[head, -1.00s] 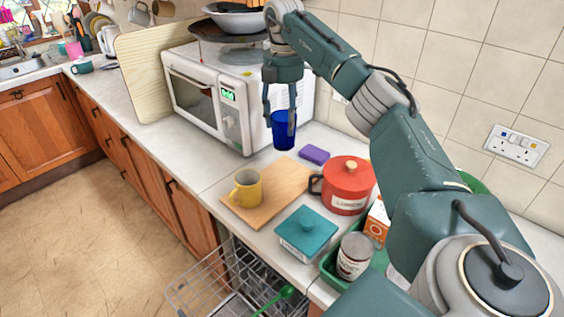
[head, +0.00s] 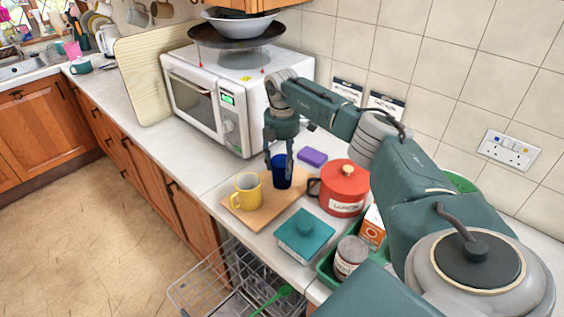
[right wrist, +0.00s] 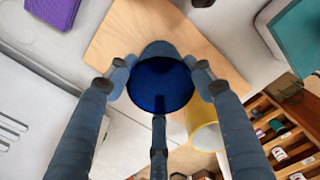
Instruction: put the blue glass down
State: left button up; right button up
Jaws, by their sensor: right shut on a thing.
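The blue glass (head: 282,174) is upright at the far end of the wooden board (head: 262,212), just right of and behind the yellow mug (head: 247,190). My right gripper (head: 279,164) points down with its fingers closed around the glass. In the right wrist view I look into the open mouth of the glass (right wrist: 160,86), held between the fingers (right wrist: 160,88), with the board (right wrist: 112,42) beneath it. I cannot tell whether its base touches the board. My left gripper is not in view.
A teal lidded box (head: 305,238) is in front. The microwave (head: 212,98) stands behind. The dishwasher rack (head: 215,285) is open below the counter.

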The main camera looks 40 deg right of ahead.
jog(key=o, duration=1.3)
jog(key=shift+f, duration=0.1)
jog(key=shift+o, duration=0.2)
notch_tip(320, 180, up, 12)
jog(key=b, duration=0.4)
jog(key=shift+r, duration=0.2)
